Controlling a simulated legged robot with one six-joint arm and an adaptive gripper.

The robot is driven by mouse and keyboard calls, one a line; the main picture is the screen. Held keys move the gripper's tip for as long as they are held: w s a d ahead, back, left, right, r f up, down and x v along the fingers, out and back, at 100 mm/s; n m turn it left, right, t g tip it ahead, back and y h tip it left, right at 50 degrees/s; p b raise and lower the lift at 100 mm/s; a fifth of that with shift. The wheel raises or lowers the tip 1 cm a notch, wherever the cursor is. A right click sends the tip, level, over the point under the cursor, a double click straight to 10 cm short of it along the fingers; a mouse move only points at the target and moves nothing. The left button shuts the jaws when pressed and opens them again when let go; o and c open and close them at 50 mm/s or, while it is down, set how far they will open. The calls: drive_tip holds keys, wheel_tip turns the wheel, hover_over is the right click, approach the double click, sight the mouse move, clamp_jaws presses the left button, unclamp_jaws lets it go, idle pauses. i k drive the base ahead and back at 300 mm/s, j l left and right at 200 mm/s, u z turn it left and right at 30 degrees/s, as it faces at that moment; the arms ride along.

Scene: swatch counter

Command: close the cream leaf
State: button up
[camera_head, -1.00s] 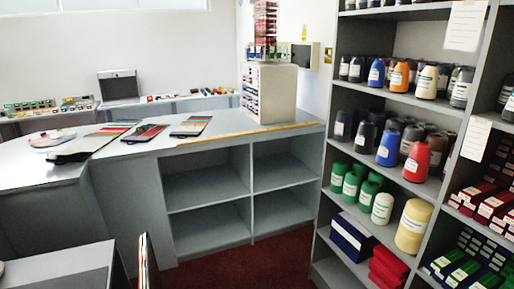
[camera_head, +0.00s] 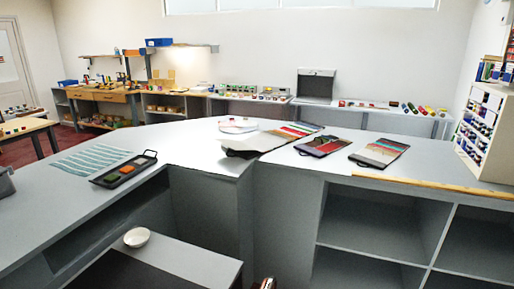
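I cannot pick out a cream leaf with certainty. A pale panel, maybe a cover or leaf, lies at the front of a long striped swatch piece (camera_head: 255,142) near the counter's inner corner. A cream cabinet (camera_head: 492,122) with small drawers or slots stands at the right edge, partly cut off. My gripper is not recognisable in the view.
The grey counter (camera_head: 190,136) bends around in front of me, with open shelves (camera_head: 375,235) below. A dark tray (camera_head: 124,169) and striped cloth (camera_head: 92,158) lie left. A white bowl (camera_head: 137,237) sits on a lower surface. Work tables stand along the back wall.

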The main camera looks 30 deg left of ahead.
sight(238, 146)
drive_tip(key=i+u, duration=0.15)
drive_tip(key=i, duration=1.25)
drive_tip(key=i+l+u, duration=0.1)
drive_tip(key=i+u, duration=0.2)
drive_tip(key=i, duration=0.4)
drive_tip(key=i+u, duration=0.1)
drive_tip(key=u, duration=0.4)
drive_tip(key=i+l+u, duration=0.1)
drive_tip(key=u, duration=0.35)
drive_tip(key=i+l+u, duration=0.1)
drive_tip(key=u, duration=0.4)
drive_tip(key=l+u, duration=0.2)
drive_tip(key=u, duration=0.3)
drive_tip(key=i+l, duration=0.05)
